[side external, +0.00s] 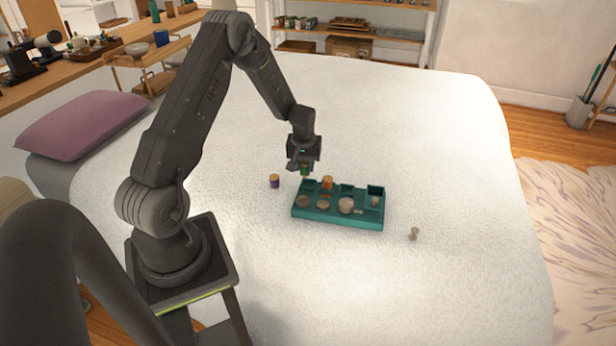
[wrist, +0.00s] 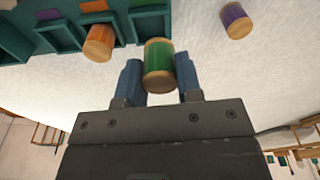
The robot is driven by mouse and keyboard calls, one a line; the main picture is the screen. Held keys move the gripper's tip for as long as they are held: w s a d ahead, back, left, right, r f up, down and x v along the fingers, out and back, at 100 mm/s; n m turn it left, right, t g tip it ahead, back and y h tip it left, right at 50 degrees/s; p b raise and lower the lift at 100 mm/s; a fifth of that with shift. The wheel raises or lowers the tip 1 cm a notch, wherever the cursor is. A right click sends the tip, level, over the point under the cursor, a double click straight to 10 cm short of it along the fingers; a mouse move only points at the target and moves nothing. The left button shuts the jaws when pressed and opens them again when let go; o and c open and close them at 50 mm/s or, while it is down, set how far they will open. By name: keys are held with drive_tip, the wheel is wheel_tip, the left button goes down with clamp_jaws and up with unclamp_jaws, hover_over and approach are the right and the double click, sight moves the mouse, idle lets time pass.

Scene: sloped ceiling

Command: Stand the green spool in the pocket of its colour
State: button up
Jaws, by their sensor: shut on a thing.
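The green spool (wrist: 158,58) has pale wooden ends and is between the two blue fingers of my gripper (wrist: 159,82), which is shut on it. In the side view my gripper (side external: 305,166) holds the green spool (side external: 305,171) just behind the back left corner of the teal tray (side external: 338,221), apparently above the bed. In the wrist view the tray (wrist: 18,42) shows pockets with colour patches: purple (wrist: 47,14), orange (wrist: 94,6) and a green one (wrist: 148,3) at the top edge. The pocket floors are mostly hidden.
An orange spool (side external: 327,182) is at the tray's back row, by the orange patch. A purple spool (side external: 274,181) stands on the white bed (side external: 430,150), left of the tray. A small beige piece (side external: 414,233) is right of it. Several round pieces sit in the tray's front row.

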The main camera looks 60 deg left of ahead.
sight(308, 175)
drive_tip(key=shift+w+d+f, duration=0.25)
drive_tip(key=shift+w+f, duration=0.2)
drive_tip(key=shift+f, duration=1.9)
drive_tip(key=shift+f, duration=0.1)
drive_tip(key=o, duration=0.9)
